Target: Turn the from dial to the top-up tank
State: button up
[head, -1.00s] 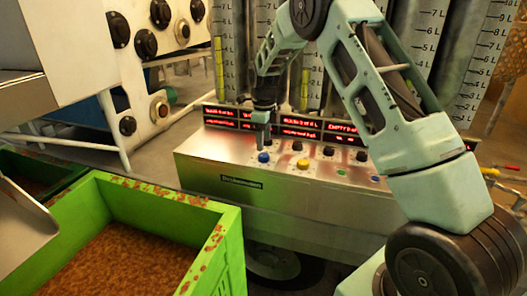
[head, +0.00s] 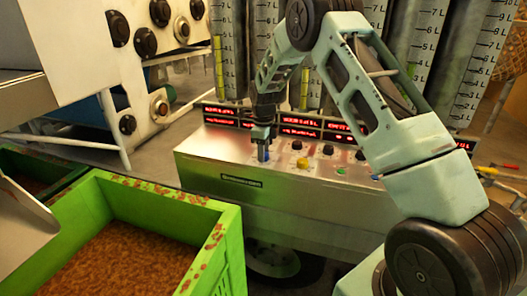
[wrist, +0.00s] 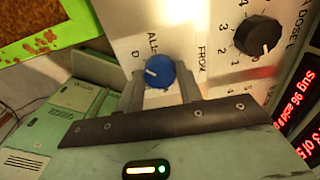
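The control console (head: 215,170) is a metal box with a row of knobs on its sloped top. In the wrist view a blue dial (wrist: 160,73) with a white pointer line sits on the white panel; the line points left. The lettering FROM is beside it, and other letters around it are partly cut off. My gripper (head: 263,158) is down at this dial and mostly hides it in the head view. In the wrist view its two fingers (wrist: 161,84) stand close on either side of the dial; whether they touch it is unclear.
A black dose dial (wrist: 258,36) with numbers is right of the blue one. A yellow knob (head: 302,163) and more knobs follow along the console. Red displays (head: 228,111) and measuring tubes (head: 265,50) stand behind. A green crate (head: 232,262) is at front left.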

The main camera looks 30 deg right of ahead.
jog(key=shift+n, duration=0.4)
jog(key=n, duration=0.3)
jog(key=shift+r+p, duration=0.1)
jog(key=shift+p, duration=0.25)
jog(key=n, duration=0.3)
jog(key=shift+n, duration=0.3)
jog(key=n, duration=0.7)
jog(key=shift+p, duration=0.4)
jog(key=n, duration=0.6)
jog(key=shift+n, duration=0.3)
jog(key=n, duration=0.5)
jog(key=shift+n+p, duration=0.3)
jog(key=shift+n, duration=0.1)
jog(key=o, duration=1)
